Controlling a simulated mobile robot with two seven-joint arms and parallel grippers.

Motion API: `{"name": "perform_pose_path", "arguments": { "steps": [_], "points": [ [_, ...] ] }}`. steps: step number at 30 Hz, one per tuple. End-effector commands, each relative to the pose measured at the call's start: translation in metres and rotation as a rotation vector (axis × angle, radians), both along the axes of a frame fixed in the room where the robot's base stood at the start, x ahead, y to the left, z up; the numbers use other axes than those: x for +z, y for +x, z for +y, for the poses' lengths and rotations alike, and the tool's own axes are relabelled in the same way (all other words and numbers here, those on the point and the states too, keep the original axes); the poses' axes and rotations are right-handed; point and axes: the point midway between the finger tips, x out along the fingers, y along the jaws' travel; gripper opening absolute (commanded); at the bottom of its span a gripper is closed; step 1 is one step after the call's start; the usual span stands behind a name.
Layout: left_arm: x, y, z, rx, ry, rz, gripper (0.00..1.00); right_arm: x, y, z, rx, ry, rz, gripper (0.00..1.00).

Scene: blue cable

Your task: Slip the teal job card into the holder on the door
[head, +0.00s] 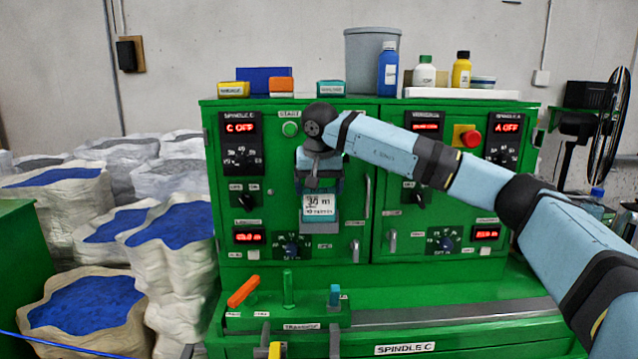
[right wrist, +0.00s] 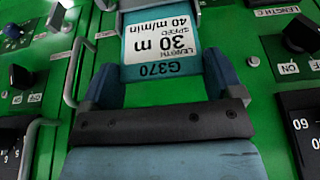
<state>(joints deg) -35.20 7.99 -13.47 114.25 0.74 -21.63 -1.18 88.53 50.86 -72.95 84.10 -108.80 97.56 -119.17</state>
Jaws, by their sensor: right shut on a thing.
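The teal job card (head: 320,205) has a white label reading 30 m and 40 m/min. It hangs upright in front of the green door. My right gripper (head: 320,186) is shut on its upper end. In the right wrist view the card (right wrist: 160,48) sits between the fingers of the gripper (right wrist: 165,76), its label facing the camera. The grey holder (head: 324,227) on the door shows at the card's lower end; its edge also shows at the top of the right wrist view (right wrist: 130,4). Whether the card's lower edge is inside the holder I cannot tell. My left gripper is out of view.
Door handles (head: 356,250) and knobs (head: 291,247) stick out around the holder. An orange lever (head: 243,291), a green post (head: 288,288) and a teal-topped peg (head: 335,296) stand on the ledge below. Sacks of blue pellets (head: 85,305) are at the left.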

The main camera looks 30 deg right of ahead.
Motion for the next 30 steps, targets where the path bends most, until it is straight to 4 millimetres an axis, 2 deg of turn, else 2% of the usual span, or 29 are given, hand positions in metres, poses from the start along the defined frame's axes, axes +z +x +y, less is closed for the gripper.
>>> {"name": "perform_pose_path", "arguments": {
  "steps": [30],
  "points": [
    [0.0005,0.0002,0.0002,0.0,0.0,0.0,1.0,-0.0078,0.0001,-0.0003,0.0,-0.001,-0.001,0.52]
  ]
}}
